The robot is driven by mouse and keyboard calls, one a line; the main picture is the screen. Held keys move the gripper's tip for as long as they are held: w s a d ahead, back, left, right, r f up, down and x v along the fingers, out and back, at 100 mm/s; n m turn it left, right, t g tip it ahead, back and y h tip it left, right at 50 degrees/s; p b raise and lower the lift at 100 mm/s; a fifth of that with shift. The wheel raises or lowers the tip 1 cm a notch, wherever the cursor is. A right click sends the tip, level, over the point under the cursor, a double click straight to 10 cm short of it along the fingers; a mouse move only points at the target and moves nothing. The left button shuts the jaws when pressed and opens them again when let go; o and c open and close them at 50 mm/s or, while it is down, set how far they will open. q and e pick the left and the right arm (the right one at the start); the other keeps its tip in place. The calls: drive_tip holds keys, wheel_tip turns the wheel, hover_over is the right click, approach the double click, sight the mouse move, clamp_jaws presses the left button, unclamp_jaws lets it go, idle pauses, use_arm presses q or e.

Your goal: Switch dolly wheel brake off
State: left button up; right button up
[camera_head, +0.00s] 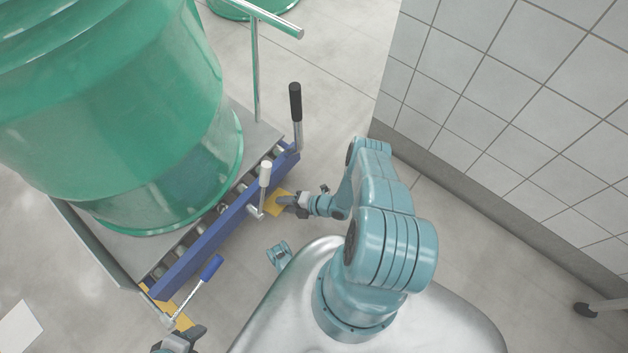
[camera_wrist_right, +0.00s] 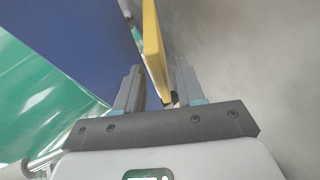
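The dolly has a blue front rail (camera_head: 225,222) and carries a large green drum (camera_head: 120,130). A yellow brake plate (camera_head: 275,205) sticks out low at its right front corner. My right gripper (camera_head: 284,200) is at that plate. In the right wrist view the yellow plate (camera_wrist_right: 152,45) stands edge-on between the two open fingers (camera_wrist_right: 158,85), with a gap to the right finger; firm contact cannot be seen. A second yellow plate (camera_head: 165,300) is at the dolly's left front corner. My left gripper (camera_head: 182,338) is close to it at the bottom edge, partly cut off.
A black-handled lever (camera_head: 296,105), a white-handled lever (camera_head: 265,178) and a blue-handled lever (camera_head: 208,270) rise along the dolly's front. A tiled wall (camera_head: 500,90) stands at the right. Grey floor (camera_head: 330,80) is clear between dolly and wall.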

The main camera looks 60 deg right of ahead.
drive_tip(key=p+v, duration=0.3)
drive_tip(key=v, duration=1.1)
drive_tip(key=shift+s+r+p, duration=0.2)
drive_tip(key=shift+r+p, duration=0.1)
drive_tip(key=shift+r, duration=0.05)
drive_tip(key=shift+d, duration=0.1)
